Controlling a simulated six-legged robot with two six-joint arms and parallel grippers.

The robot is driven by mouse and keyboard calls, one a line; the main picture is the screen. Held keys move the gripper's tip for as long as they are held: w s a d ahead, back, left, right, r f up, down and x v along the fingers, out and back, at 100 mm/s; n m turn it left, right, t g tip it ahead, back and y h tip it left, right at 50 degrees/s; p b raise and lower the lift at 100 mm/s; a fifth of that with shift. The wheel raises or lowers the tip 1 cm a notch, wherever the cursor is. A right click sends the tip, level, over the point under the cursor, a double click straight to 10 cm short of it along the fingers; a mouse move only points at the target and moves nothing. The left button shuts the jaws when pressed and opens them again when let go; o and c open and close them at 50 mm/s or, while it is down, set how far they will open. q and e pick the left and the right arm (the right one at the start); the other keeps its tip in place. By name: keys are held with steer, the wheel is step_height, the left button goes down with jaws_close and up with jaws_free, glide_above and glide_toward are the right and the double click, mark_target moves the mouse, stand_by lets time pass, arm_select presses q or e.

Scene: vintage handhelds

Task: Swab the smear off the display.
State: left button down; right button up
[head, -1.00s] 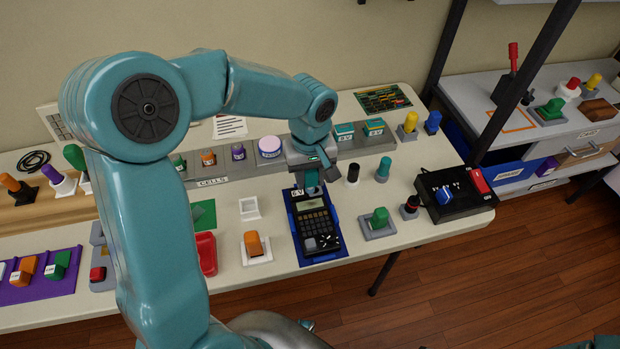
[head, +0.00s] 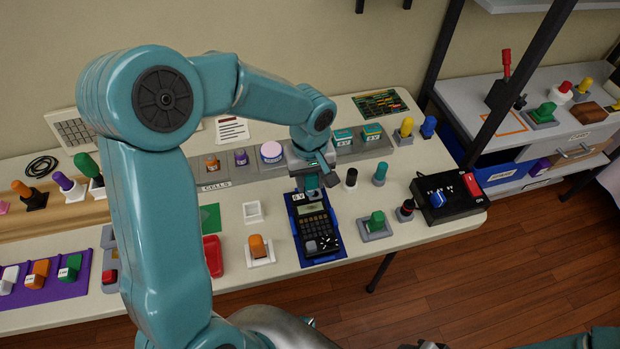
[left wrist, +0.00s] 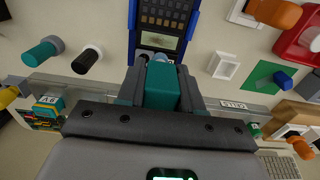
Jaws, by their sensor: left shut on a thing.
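The black handheld (head: 317,228) lies on a blue mat (head: 338,251) on the table, its keys toward the front edge. Its small display (head: 312,209) is at the far end. In the left wrist view the display (left wrist: 158,41) looks tan-green with a darker smudge. My left gripper (head: 312,188) is over the display end, pointing down. In the left wrist view the left gripper (left wrist: 161,86) is shut on a teal block-like handle (left wrist: 161,85), with a pale tip by the display's near edge. I cannot tell whether the tip touches the glass. My right gripper is out of view.
An orange-topped piece on a white base (head: 258,248) and a white square frame (head: 252,211) stand left of the handheld. A green knob on a grey base (head: 375,223) stands to its right, with a black control box (head: 447,200) farther right. A grey cell tray (head: 215,180) lies behind.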

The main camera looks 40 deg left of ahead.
mark_target(310, 194)
arm_select(q)
steer(key=shift+f+b, duration=2.75)
steer(key=shift+f, duration=0.25)
steer(key=shift+r, duration=0.1)
steer(key=c, duration=1.4)
jaws_free()
jaws_close()
